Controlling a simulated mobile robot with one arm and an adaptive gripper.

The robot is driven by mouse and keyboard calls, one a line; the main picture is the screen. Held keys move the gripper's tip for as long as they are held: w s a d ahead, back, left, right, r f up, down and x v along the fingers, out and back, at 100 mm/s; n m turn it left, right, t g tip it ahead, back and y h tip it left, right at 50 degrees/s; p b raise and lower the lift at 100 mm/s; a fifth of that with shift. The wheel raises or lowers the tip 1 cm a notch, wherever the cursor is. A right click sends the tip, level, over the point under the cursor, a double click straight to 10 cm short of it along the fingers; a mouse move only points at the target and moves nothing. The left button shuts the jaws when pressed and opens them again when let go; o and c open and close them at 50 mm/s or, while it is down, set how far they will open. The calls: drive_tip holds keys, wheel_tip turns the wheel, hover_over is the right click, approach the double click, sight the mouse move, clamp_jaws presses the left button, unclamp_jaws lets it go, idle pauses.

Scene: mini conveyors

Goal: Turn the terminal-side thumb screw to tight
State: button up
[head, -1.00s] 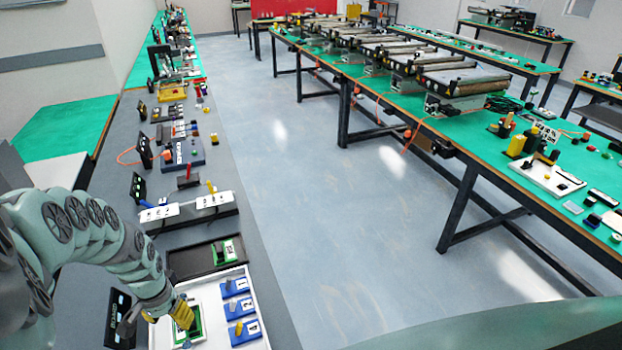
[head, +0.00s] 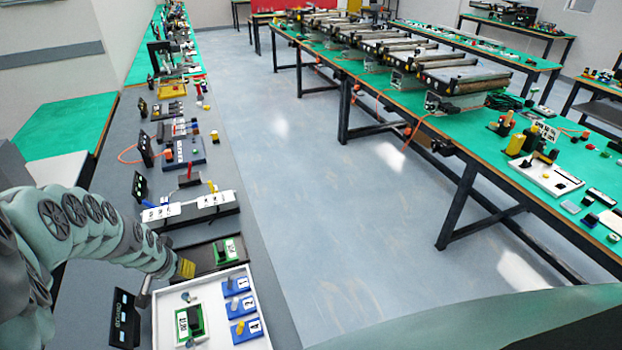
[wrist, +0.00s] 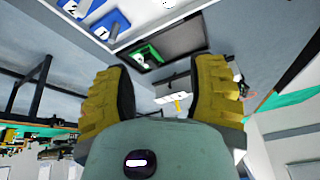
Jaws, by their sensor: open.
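My gripper (head: 186,268) hangs above the far edge of the white tray, near the black tray. In the wrist view its two yellow fingers (wrist: 165,92) stand wide apart with nothing between them. A green board (head: 189,322) with a dark block and a white label lies in the left part of the white tray. A small grey knob (head: 186,297) shows at its far end, and another (head: 190,343) at its near end. They may be thumb screws. I cannot tell which is on the terminal side or how either is turned. My gripper is apart from both.
The white tray (head: 256,312) also holds several blue numbered blocks (head: 241,308) with grey or yellow levers. Beyond it is a black tray (head: 205,257) with a green-and-white part (head: 228,249). A black display (head: 123,318) stands at left. White panels (head: 190,209) lie farther back.

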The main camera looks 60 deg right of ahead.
drive_tip(key=w+d+r+n+t+h+p, duration=0.1)
drive_tip(key=w+r+n+t+h+p, duration=0.1)
drive_tip(key=w+r+t, duration=0.3)
drive_tip(key=shift+w+d+r+n+p, duration=0.5)
drive_tip(key=shift+w+r, duration=0.5)
drive_tip(key=shift+w, duration=0.75)
